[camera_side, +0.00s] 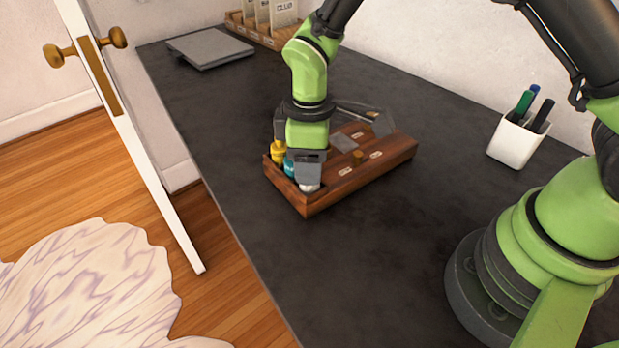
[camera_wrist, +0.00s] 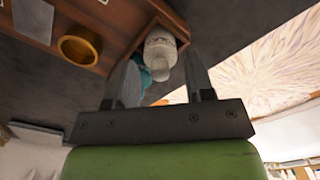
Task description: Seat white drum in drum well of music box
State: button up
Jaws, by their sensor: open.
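The wooden music box (camera_side: 355,184) lies on the dark desk. The white drum (camera_side: 309,187) stands at its near left end, mostly hidden under my gripper (camera_side: 309,178). In the wrist view the white drum (camera_wrist: 160,46) shows between the two fingertips of my gripper (camera_wrist: 161,62). The fingers are apart, one on each side of it; I cannot tell whether either touches. A teal drum (camera_side: 289,166) and a yellow drum (camera_side: 278,151) stand behind it in the same end. A round brass-coloured piece (camera_wrist: 80,46) is on the box; I cannot tell whether it is the drum well.
A clear, lid-like piece (camera_side: 370,118) rises at the back of the box. A white pen cup (camera_side: 518,139) stands on the right, a grey flat slab (camera_side: 210,47) at the far left, and a wooden rack (camera_side: 262,30) behind. The desk in front of the box is clear.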

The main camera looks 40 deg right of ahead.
grip_shut()
jog(key=r, duration=0.9)
jog(key=shift+w+d, duration=0.15)
jog(key=shift+w, duration=0.1)
jog(key=w+d+r+m, duration=0.1)
jog(key=w+d, duration=0.4)
jog(key=d, duration=0.2)
jog(key=shift+w+d+f, duration=0.15)
jog(key=shift+f, duration=2.3)
jog(key=shift+w+d+f, duration=0.1)
jog(key=shift+f, duration=2.3)
